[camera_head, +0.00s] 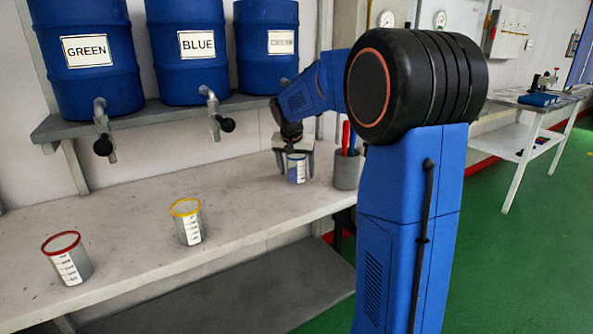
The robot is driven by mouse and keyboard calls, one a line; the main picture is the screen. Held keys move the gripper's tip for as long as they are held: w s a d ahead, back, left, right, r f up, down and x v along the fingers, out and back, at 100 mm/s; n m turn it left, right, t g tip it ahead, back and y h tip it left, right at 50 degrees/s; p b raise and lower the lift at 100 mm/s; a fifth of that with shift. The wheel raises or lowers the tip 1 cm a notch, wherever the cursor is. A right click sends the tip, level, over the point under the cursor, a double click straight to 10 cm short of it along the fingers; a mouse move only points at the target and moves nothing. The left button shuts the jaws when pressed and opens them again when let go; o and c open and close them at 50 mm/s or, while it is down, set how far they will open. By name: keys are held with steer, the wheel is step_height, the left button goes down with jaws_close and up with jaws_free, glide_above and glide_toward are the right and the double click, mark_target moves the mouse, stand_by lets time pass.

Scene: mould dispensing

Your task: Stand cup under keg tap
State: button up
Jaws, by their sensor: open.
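Three blue kegs stand on a shelf, labelled GREEN (88,78), BLUE (188,72) and a third (268,62) whose label is hard to read. The green keg's tap (103,130) and the blue keg's tap (216,115) hang over the shelf edge; the third tap is hidden behind my arm. A blue-marked cup (297,170) stands on the bench at the right. My gripper (295,168) is open, its fingers pointing down on either side of this cup. A yellow-rimmed cup (188,222) and a red-rimmed cup (67,259) stand farther left.
A grey holder (347,170) with red and blue tools stands just right of my gripper. The keg shelf (150,115) overhangs the back of the bench (130,205). Bench space below the green and blue taps is clear.

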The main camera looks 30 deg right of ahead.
steer(key=v, duration=0.7)
steer(key=shift+r, duration=0.25)
steer(key=shift+s+a, duration=0.1)
